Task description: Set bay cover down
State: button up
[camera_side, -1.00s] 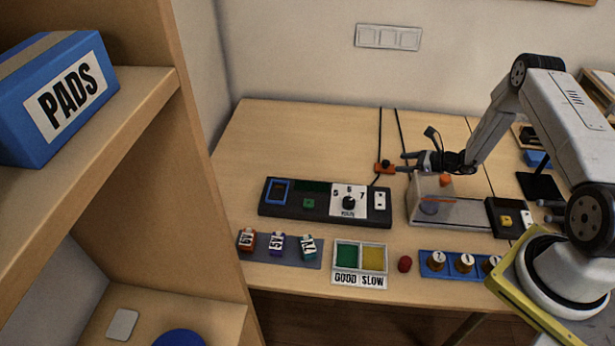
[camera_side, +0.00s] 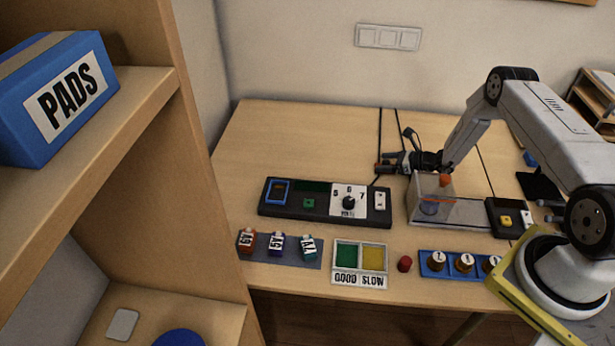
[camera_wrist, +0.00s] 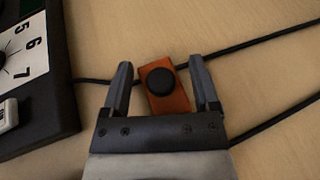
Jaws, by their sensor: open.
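A clear box-like cover with an orange knob (camera_side: 445,180) stands at the left end of a grey tray-like base (camera_side: 470,213) in the side view. A round bluish part shows dimly through its wall. I cannot tell if this is the bay cover. My gripper (camera_side: 382,163) is open, behind and left of the clear box. In the wrist view my gripper (camera_wrist: 162,85) has one finger on each side of an orange block (camera_wrist: 165,90) with a black round knob. Gaps show between block and fingers, and the block lies along a black cable.
A black panel (camera_side: 325,215) with a 5-6-7 dial lies left of the clear box. Black cables (camera_wrist: 265,38) cross the table. The back left table is clear.

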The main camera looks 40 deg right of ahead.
aim_at(386, 161)
dwell(0.4)
grip_shut()
jog(key=shift+r, duration=0.1)
jog(key=shift+r, duration=4.95)
